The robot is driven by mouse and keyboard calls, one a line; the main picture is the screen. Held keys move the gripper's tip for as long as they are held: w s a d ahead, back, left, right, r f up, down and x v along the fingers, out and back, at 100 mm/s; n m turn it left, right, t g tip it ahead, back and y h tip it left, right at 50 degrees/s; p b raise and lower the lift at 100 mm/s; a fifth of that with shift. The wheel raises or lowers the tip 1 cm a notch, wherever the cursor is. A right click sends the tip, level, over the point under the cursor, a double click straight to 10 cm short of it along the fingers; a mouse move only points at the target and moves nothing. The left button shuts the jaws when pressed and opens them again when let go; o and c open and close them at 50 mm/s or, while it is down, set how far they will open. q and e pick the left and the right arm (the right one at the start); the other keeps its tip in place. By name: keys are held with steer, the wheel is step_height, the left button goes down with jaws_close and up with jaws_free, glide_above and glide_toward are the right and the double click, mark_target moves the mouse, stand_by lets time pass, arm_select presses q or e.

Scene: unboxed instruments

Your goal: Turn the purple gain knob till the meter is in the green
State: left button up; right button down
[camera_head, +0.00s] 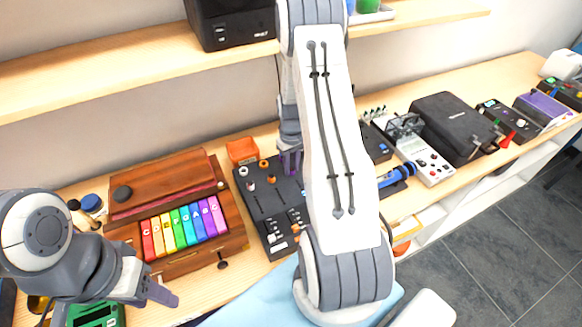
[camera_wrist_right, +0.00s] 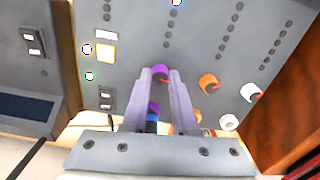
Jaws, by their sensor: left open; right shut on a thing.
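A dark grey panel (camera_head: 262,203) with several knobs and switches lies on the bench, left of my raised right arm. My right gripper (camera_head: 290,160) reaches down to its far right part. In the right wrist view my right gripper (camera_wrist_right: 161,74) is shut on the purple gain knob (camera_wrist_right: 159,71), which shows between the fingertips. An orange knob (camera_wrist_right: 208,83) and a pinkish white knob (camera_wrist_right: 250,92) sit beside it. I cannot make out the meter's reading. My left gripper (camera_head: 162,294) is open and empty at the lower left, away from the panel.
A wooden box with rainbow keys (camera_head: 186,228) stands left of the panel, and a small orange tray (camera_head: 241,151) lies behind it. A white device (camera_head: 425,158) and a black case (camera_head: 455,125) stand to the right. A shelf (camera_head: 130,68) runs above.

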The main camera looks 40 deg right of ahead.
mark_target(292, 169)
steer(key=m+b, duration=0.1)
steer(key=m, duration=0.5)
stand_by(0.5)
steer(key=c, duration=0.7)
jaws_free()
step_height(292, 169, up, 11)
steer(key=b, duration=0.3)
steer(key=shift+f, duration=0.2)
